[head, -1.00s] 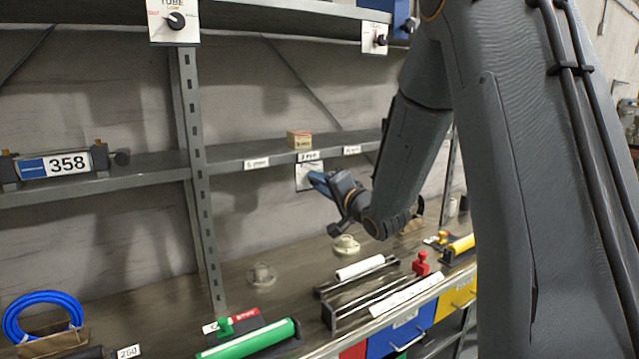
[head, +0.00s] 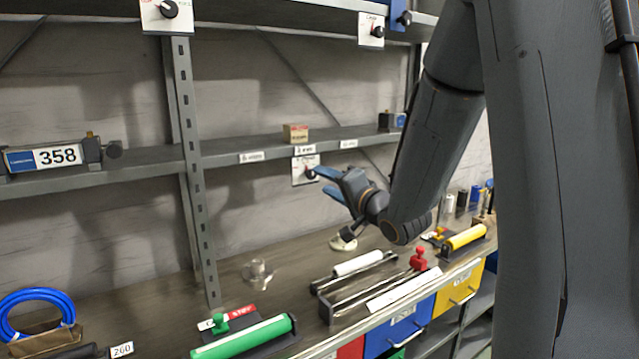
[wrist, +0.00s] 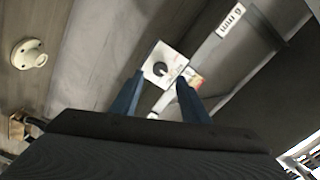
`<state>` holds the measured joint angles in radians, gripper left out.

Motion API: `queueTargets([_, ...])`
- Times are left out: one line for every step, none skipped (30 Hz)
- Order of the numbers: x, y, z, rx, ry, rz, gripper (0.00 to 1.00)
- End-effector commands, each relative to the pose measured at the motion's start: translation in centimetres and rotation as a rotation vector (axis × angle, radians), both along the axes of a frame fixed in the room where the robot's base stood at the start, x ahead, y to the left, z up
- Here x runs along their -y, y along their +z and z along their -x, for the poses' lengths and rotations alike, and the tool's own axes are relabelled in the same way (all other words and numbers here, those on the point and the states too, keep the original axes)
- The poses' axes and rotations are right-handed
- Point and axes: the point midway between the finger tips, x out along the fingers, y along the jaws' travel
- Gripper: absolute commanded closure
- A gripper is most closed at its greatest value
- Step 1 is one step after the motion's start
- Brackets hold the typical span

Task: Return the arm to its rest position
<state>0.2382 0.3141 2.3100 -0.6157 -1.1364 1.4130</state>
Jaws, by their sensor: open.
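My gripper (head: 329,182) is in the air above the workbench, in front of the back wall and a little below the middle shelf. Its two blue fingers are apart, with nothing between them that I can see being held. In the wrist view the open fingers (wrist: 155,98) point toward a white plate with a black knob (wrist: 161,68). The same knob plate (head: 305,170) hangs below the shelf in the head view, just beyond the fingertips. My arm reaches in from the right and hides part of the shelf and bench.
The middle shelf (head: 225,158) carries a small box (head: 296,133) and a device labelled 358 (head: 50,157). On the bench are a round cream base (head: 343,242), a green cylinder (head: 243,338), a yellow cylinder (head: 465,237), a red-knobbed fixture (head: 418,258) and a blue coil (head: 38,312).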

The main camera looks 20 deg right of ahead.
Motion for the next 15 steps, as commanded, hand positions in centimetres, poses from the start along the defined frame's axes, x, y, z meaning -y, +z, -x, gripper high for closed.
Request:
queueTargets([0.3,-0.1,0.7,0.0,-0.001,0.0,0.58])
queueTargets([0.4,0.0,1.0,0.001,-0.002,0.001,0.58])
queueTargets([0.6,-0.1,1.4,0.0,-0.001,0.0,0.58])
queueTargets([0.6,-0.1,1.6,-0.001,-0.002,0.0,0.58])
queueTargets([0.7,-0.1,1.8,0.0,-0.001,0.0,0.58])
queueTargets([0.7,0.0,2.0,0.0,-0.001,0.0,0.58])
queueTargets([0.7,0.0,2.1,0.0,-0.001,0.0,0.58])
queueTargets([0.7,0.0,2.1,0.0,-0.001,0.0,0.58])
queueTargets([0.7,0.0,2.2,-0.001,0.0,0.0,0.58])
queueTargets([0.7,0.0,2.2,-0.001,0.0,0.0,0.58])
queueTargets([0.7,0.0,2.2,-0.001,0.0,0.0,0.58])
queueTargets([0.7,0.0,2.2,-0.001,0.0,0.0,0.58])
queueTargets([0.7,0.0,2.2,-0.001,0.0,0.0,0.58])
queueTargets([0.7,0.0,2.2,-0.001,0.0,0.0,0.58])
queueTargets([0.7,0.0,2.2,-0.001,0.0,0.0,0.58])
